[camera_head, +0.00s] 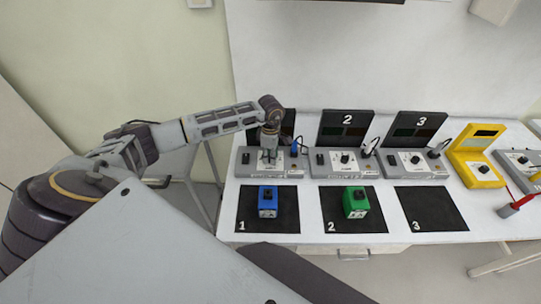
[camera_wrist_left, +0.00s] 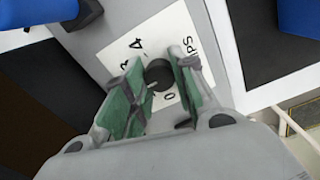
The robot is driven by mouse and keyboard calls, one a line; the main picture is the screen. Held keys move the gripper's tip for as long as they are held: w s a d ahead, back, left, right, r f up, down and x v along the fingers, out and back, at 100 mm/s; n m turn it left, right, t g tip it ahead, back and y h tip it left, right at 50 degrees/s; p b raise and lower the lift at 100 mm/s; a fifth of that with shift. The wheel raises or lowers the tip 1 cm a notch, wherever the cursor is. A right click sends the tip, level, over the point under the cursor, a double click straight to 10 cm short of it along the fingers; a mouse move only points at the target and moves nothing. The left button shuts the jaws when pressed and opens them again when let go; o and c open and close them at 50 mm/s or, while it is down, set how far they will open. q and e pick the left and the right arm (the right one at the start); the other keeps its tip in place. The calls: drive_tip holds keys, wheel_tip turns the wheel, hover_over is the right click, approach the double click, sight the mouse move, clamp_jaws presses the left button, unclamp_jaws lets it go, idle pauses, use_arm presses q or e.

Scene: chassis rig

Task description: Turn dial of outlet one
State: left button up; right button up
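Outlet one (camera_head: 248,168) is the leftmost grey unit on the white table, with a dark screen behind it. Its black dial (camera_wrist_left: 158,74) shows in the left wrist view on a white label with printed numbers. My left gripper (camera_head: 269,158) is over outlet one, pointing down and covering its dial in the head view. In the left wrist view its two green-padded fingers (camera_wrist_left: 152,92) are apart, with the dial between or just beyond their tips. I cannot tell whether they touch it. My right gripper is not in view.
A blue block (camera_head: 267,200) stands on mat 1 and a green block (camera_head: 355,203) on mat 2. Mat 3 (camera_head: 432,208) is empty. Outlet two (camera_head: 344,164) and outlet three (camera_head: 413,165) stand to the right, then a yellow device (camera_head: 474,157).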

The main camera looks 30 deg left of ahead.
use_arm(q)
drive_tip(key=shift+c, duration=1)
drive_tip(key=shift+n, duration=0.4)
drive_tip(key=n+b, duration=0.1)
drive_tip(key=n, duration=0.2)
drive_tip(key=shift+b, duration=0.4)
drive_tip(key=n+b, duration=0.1)
drive_tip(key=n, duration=0.2)
drive_tip(key=shift+n, duration=0.3)
drive_tip(key=n+b, duration=0.1)
drive_tip(key=n, duration=0.3)
drive_tip(key=shift+n+b, duration=0.45)
drive_tip(key=shift+n, duration=1.65)
